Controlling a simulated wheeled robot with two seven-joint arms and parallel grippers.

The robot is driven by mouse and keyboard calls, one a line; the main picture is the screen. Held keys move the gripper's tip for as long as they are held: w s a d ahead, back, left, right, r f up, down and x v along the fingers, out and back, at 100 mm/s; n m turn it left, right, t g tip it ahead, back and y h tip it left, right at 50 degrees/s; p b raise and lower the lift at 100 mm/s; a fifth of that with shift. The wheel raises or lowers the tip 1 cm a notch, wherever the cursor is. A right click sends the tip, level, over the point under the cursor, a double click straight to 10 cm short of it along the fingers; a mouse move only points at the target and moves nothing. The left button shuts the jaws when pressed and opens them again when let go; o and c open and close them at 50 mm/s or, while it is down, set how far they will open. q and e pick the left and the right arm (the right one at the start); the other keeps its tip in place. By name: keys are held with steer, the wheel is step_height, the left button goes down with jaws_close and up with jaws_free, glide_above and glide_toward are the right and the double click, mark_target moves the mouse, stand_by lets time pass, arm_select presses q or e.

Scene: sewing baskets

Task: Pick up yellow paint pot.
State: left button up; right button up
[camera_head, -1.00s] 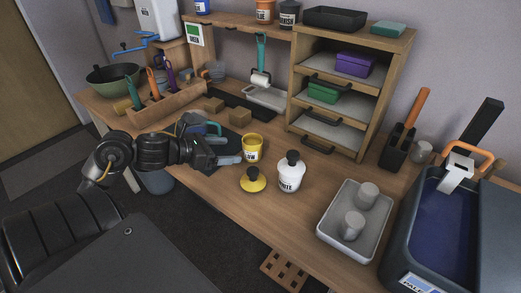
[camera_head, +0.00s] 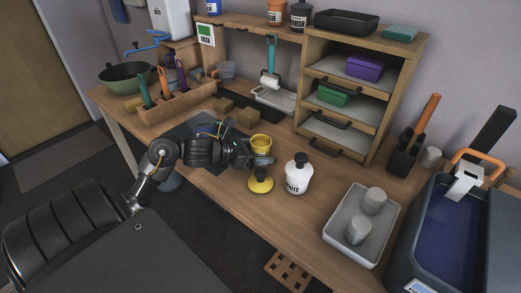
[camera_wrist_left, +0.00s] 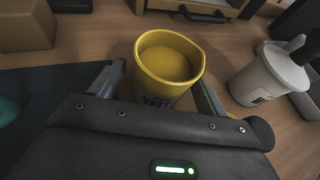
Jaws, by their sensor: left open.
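The yellow paint pot (camera_head: 262,143) stands upright and open on the wooden table, with yellow paint showing inside. It also shows in the left wrist view (camera_wrist_left: 168,62). My left gripper (camera_head: 257,160) is open, low over the table, with one finger on each side of the pot. In the left wrist view the fingers (camera_wrist_left: 160,85) flank the pot, and whether they touch it I cannot tell. The pot's lower front is partly hidden by the gripper. A yellow lid with a black knob (camera_head: 260,182) lies on the table in front of the pot. My right gripper is not seen.
A white pot with a black knob (camera_head: 298,177) stands right of the lid. A grey tray (camera_head: 338,238) with two grey cylinders is farther right. Wooden blocks (camera_head: 243,117) and a tool rack (camera_head: 180,105) stand behind and left. A wooden shelf (camera_head: 345,140) rises at the back.

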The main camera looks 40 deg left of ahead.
arm_select(q)
steer(key=shift+w+d+f, duration=0.2)
steer(key=shift+w, duration=0.4)
steer(key=shift+w+d+f, duration=0.15)
steer(key=shift+w+f, duration=0.05)
steer(key=shift+w, duration=0.05)
steer(key=c, duration=1.2)
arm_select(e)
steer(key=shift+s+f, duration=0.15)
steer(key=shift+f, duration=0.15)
arm_select(q)
steer(key=shift+r, duration=0.3)
